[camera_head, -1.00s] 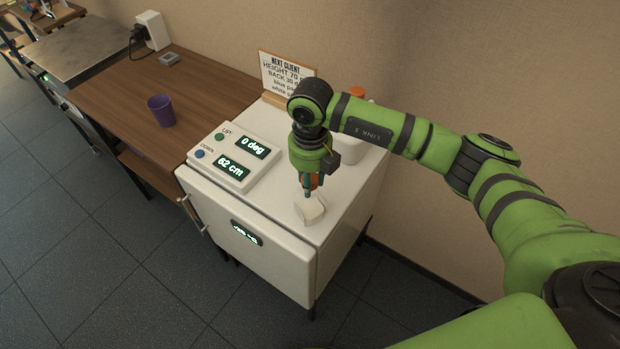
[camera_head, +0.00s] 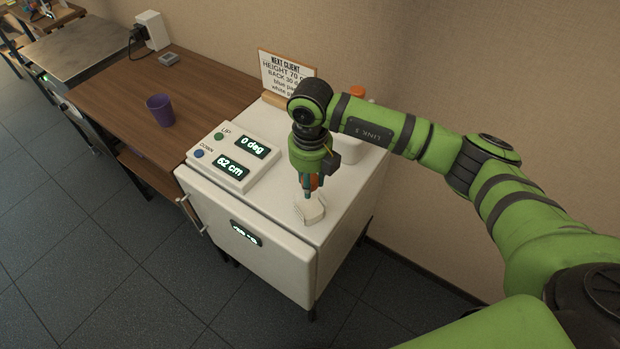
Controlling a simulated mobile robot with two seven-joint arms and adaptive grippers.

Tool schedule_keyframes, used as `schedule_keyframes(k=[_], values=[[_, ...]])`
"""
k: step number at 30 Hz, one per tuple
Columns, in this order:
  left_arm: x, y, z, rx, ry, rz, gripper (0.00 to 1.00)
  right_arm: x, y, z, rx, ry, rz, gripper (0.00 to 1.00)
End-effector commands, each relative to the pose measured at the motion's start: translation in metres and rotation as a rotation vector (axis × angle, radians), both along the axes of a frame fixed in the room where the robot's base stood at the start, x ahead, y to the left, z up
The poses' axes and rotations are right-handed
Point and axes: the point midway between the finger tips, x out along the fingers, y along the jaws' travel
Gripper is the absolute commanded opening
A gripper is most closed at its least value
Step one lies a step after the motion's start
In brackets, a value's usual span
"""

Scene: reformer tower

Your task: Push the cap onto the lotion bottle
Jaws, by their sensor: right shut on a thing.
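My right gripper (camera_head: 309,195) points down over the front part of the white cabinet top. It is shut on a small white piece (camera_head: 311,212) at its fingertips, close to the cabinet surface. I cannot tell if this piece is the cap or if it touches the surface. Behind my right arm an orange top (camera_head: 357,92) shows, with a white body (camera_head: 351,154) below the arm. This may be the lotion bottle, but my arm hides most of it. My left gripper is not in view.
A control box (camera_head: 233,158) with green and blue buttons, reading 0 deg and 62 cm, sits left on the white cabinet (camera_head: 262,262). A client sign (camera_head: 285,72) stands at the back. A purple cup (camera_head: 160,110) is on the brown table (camera_head: 205,85).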

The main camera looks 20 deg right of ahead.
Motion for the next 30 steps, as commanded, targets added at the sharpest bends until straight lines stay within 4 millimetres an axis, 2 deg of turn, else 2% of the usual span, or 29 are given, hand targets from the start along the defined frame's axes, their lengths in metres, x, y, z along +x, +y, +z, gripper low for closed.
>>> schedule_keyframes(k=[5, 6, 7, 8, 20, 30], values=[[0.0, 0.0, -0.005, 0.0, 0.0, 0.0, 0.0, 0.0, 0.0, -0.006, 0.0, 0.0, 0.0, 0.2], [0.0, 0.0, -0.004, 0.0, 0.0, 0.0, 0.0, 0.0, 0.0, -0.005, 0.0, 0.0, 0.0, 0.46], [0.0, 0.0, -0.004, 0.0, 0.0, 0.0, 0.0, 0.0, 0.0, -0.005, 0.0, 0.0, 0.0, 0.58], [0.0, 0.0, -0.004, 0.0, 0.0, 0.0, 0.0, 0.0, 0.0, -0.005, 0.0, 0.0, 0.0, 0.62], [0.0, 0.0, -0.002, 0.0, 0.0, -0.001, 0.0, 0.0, 0.0, -0.002, 0.0, 0.0, 0.0, 0.62], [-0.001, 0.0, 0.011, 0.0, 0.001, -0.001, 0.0, 0.0, 0.0, 0.018, -0.001, -0.001, 0.0, 0.62]])
